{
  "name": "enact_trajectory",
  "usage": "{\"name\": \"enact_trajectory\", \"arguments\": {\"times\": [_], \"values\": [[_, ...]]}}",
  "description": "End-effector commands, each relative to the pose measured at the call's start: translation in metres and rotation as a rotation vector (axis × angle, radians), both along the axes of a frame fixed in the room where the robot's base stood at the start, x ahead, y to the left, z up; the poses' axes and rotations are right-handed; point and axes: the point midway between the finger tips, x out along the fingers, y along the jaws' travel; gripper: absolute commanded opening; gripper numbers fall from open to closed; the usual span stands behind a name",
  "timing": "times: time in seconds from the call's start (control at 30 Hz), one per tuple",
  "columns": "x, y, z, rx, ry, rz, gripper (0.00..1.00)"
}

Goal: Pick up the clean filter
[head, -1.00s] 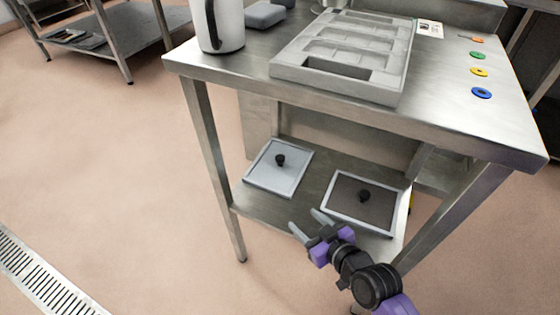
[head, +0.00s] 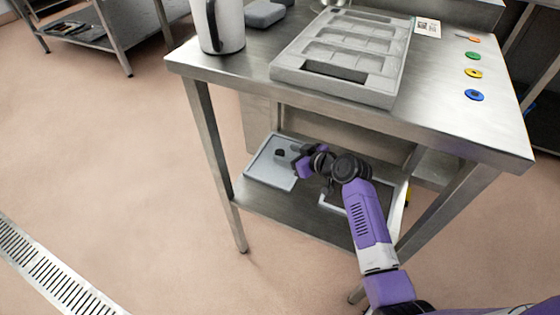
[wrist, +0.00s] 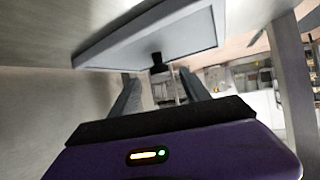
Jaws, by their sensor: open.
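The clean filter (head: 266,170) is a pale panel with a light frame and a black knob (head: 280,153). It lies on the left of the table's lower shelf. My gripper (head: 292,154) is at the right side of this knob, under the tabletop. In the wrist view the filter (wrist: 185,38) fills the upper middle, and its knob (wrist: 157,60) shows between the tips of my open fingers (wrist: 158,85). I cannot tell whether the fingers touch it. The dark filter (head: 338,203) is to the right, largely hidden by my arm.
The steel tabletop (head: 440,110) is close above my gripper. A table leg (head: 215,165) stands left of the clean filter. Bare shelf (head: 300,212) shows in front of it.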

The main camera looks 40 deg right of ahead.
Motion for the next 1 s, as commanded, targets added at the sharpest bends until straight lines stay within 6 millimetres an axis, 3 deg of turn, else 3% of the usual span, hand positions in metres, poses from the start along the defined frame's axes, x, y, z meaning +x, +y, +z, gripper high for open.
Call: {"name": "enact_trajectory", "arguments": {"times": [0.3, 0.6, 0.9, 1.0], "values": [[0.037, -0.001, -0.022, 0.000, 0.000, 0.001, 0.55], [0.041, -0.001, -0.022, 0.000, 0.000, -0.001, 0.55], [0.040, -0.001, -0.022, 0.000, 0.000, -0.001, 0.00], [0.041, -0.002, -0.022, -0.001, -0.001, -0.001, 0.00]]}}
